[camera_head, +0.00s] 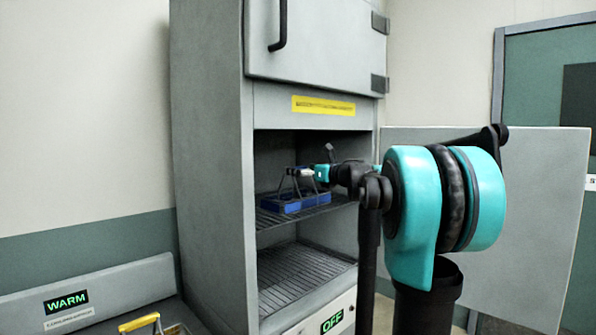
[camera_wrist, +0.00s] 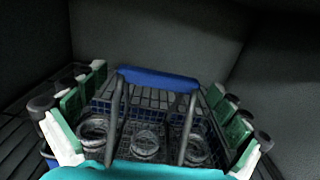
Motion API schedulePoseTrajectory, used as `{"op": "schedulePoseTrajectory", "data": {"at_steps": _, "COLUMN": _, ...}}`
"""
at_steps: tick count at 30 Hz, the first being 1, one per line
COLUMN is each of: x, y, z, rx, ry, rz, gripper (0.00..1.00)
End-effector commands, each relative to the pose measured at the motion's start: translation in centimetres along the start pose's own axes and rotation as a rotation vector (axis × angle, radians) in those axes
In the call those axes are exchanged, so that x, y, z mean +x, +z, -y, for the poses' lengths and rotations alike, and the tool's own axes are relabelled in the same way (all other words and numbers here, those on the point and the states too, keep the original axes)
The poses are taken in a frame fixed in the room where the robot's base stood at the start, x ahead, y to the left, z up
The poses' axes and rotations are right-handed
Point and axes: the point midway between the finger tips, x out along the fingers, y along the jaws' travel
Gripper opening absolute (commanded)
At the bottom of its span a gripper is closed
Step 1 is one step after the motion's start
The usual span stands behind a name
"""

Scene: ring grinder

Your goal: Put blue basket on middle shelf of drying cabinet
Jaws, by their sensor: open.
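The blue basket (camera_head: 297,202) sits on a wire shelf (camera_head: 330,207) inside the open compartment of the grey drying cabinet (camera_head: 208,150). It looks upright. My gripper (camera_head: 308,174) is inside the compartment above the basket. In the wrist view the fingers of my gripper (camera_wrist: 157,88) are spread wide on either side of the handle, apart from it. The basket's underside is hidden.
Another wire shelf (camera_head: 300,275) below is empty. The upper cabinet door (camera_head: 315,40) is shut; the lower door (camera_head: 500,210) stands open at the right, behind my arm. A unit marked WARM (camera_head: 90,295) and a yellow handle (camera_head: 139,322) are at lower left.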

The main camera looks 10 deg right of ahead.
Motion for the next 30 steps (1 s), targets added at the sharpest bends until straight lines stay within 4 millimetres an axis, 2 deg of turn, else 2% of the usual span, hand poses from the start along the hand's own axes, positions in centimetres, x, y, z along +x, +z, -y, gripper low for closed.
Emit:
{"op": "schedulePoseTrajectory", "data": {"at_steps": 9, "x": -6.5, "y": 0.0, "z": 0.1, "rx": 0.0, "ry": -0.004, "rz": 0.0, "gripper": 1.0}}
{"op": "schedulePoseTrajectory", "data": {"at_steps": 15, "x": -9.6, "y": 0.0, "z": 0.1, "rx": 0.0, "ry": -0.003, "rz": 0.0, "gripper": 1.0}}
{"op": "schedulePoseTrajectory", "data": {"at_steps": 21, "x": -10.8, "y": 0.0, "z": 0.0, "rx": 0.0, "ry": -0.001, "rz": 0.0, "gripper": 1.0}}
{"op": "schedulePoseTrajectory", "data": {"at_steps": 30, "x": -10.8, "y": 0.0, "z": 0.2, "rx": 0.028, "ry": -0.021, "rz": 0.017, "gripper": 1.0}}
